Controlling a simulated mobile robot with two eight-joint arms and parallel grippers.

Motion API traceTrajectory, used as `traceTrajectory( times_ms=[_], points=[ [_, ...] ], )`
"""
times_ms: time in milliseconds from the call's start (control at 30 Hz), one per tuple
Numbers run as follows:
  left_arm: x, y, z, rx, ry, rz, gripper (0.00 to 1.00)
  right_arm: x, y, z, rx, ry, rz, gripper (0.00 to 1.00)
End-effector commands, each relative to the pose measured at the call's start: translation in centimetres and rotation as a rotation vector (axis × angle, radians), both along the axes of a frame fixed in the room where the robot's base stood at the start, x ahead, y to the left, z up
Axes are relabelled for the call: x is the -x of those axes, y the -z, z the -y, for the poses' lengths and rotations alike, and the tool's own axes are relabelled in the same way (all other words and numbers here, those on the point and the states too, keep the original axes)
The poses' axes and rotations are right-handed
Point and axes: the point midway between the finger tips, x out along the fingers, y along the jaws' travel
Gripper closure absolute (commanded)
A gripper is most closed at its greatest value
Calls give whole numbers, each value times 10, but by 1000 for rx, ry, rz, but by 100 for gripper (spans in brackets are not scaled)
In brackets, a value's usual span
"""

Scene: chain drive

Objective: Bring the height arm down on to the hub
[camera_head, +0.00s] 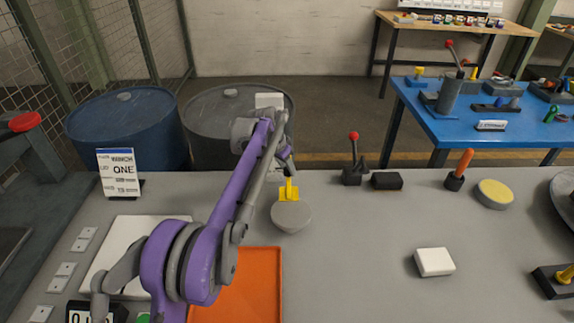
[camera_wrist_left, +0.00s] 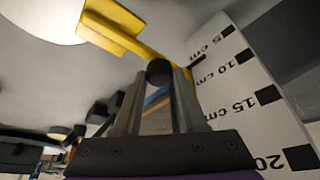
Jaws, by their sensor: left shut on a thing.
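The yellow height arm (camera_head: 289,193) is at the back edge of the grey round hub (camera_head: 291,218). In the left wrist view the height arm (camera_wrist_left: 112,30) ends in a flat plate that overlaps the edge of the pale hub (camera_wrist_left: 42,18). I cannot tell whether they touch. My left gripper (camera_wrist_left: 160,85) is shut on the black knob (camera_wrist_left: 159,71) of the height arm, beside the low end of a centimetre scale (camera_wrist_left: 245,95). In the head view my left gripper (camera_head: 286,160) is partly hidden by its own arm. My right gripper is not in view.
An orange tray (camera_head: 262,282) lies in front of the hub. A red-knobbed lever (camera_head: 353,160), a black block (camera_head: 386,181) and a white block (camera_head: 434,262) stand to the right. A sign (camera_head: 119,172) is at the left.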

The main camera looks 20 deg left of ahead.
Motion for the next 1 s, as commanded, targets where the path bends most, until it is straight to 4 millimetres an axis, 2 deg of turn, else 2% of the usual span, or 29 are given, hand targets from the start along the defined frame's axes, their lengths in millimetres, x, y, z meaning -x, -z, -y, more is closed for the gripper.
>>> traceTrajectory(
  times_ms=[167,200,333,600,733,1000],
  points=[
    [0,0,0,1,0,-1,100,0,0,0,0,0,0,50],
    [0,0,0,1,0,-1,52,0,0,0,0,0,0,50],
    [0,0,0,0,0,-1,28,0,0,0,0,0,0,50],
    [0,0,0,0,0,0,28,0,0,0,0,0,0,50],
    [3,-7,-1,0,0,0,28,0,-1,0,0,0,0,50],
    [21,-54,-8,-1,-1,0,28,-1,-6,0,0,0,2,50]
  ],
)
